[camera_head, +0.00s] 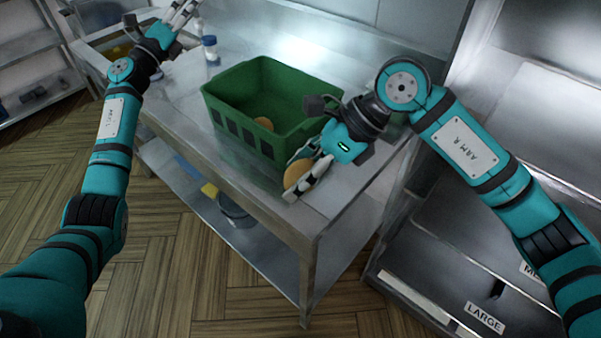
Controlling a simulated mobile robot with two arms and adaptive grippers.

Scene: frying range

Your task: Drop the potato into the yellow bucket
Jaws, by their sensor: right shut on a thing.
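My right gripper (304,182) points down and left at the front right of the steel table. It is shut on a brown, round potato (297,173), held just outside the green crate's near right corner. A second potato (264,123) lies inside the green crate (225,107). My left gripper (186,10) is at the top left, far from the potatoes, with its fingers apart and nothing seen between them. I see no clear yellow bucket.
The steel table (183,97) has free room left of the crate. A grey pot (235,211) is on the lower shelf. At right are drawers, one labelled LARGE (485,317).

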